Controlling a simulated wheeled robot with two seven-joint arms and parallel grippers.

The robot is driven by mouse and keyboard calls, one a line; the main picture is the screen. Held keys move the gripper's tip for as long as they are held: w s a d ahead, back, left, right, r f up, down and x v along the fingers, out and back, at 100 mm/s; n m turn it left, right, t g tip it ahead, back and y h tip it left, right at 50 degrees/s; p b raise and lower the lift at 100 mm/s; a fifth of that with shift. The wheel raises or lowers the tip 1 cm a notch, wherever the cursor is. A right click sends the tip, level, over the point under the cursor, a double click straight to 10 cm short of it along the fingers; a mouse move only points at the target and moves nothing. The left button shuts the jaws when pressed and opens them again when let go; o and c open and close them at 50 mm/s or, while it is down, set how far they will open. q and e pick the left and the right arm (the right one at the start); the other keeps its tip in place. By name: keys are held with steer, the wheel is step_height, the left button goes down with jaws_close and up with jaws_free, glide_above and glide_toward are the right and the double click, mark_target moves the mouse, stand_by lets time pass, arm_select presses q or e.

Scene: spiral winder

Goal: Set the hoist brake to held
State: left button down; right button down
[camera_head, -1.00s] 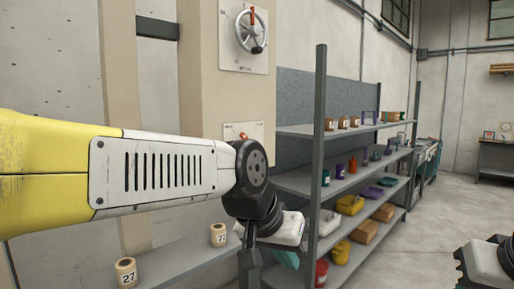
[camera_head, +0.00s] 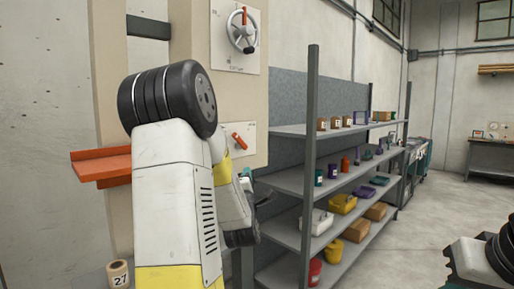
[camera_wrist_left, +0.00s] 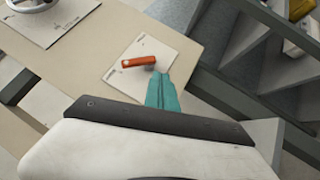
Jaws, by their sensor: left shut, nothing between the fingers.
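A plate (camera_head: 248,128) on the beige column carries a red-orange lever (camera_head: 240,141), which I take for the hoist brake; its lettering is too small to read. In the head view the lever slants down to the right. It also shows in the left wrist view, as a red lever (camera_wrist_left: 139,62) on its white plate (camera_wrist_left: 150,82). In the head view the left gripper (camera_head: 246,174) is partly hidden by my own arm.
An orange-red ledge (camera_head: 100,166) sticks out at the left. Grey shelving (camera_head: 310,180) with several boxes and bins stands close on the right. A roll marked 27 (camera_head: 119,273) stands low at the left.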

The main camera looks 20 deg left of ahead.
arm_select(q)
steer(key=s+a+n+y, duration=0.1)
steer(key=n, duration=0.1)
steer(key=s+a+n+y, duration=0.1)
steer(key=a+n+y, duration=0.1)
steer(key=s+a+n+y, duration=0.1)
steer(key=n, duration=0.1)
steer(key=shift+s+a+f+n+t+y, duration=0.1)
steer(key=shift+s+a+n+t+y, duration=0.05)
steer(key=shift+a+n+t+y, duration=0.2)
glide_toward(240, 141)
steer(key=shift+w+a+r, duration=1.55)
steer(key=shift+a+r, duration=0.35)
steer(key=shift+a, duration=0.5)
steer(key=shift+a, duration=0.1)
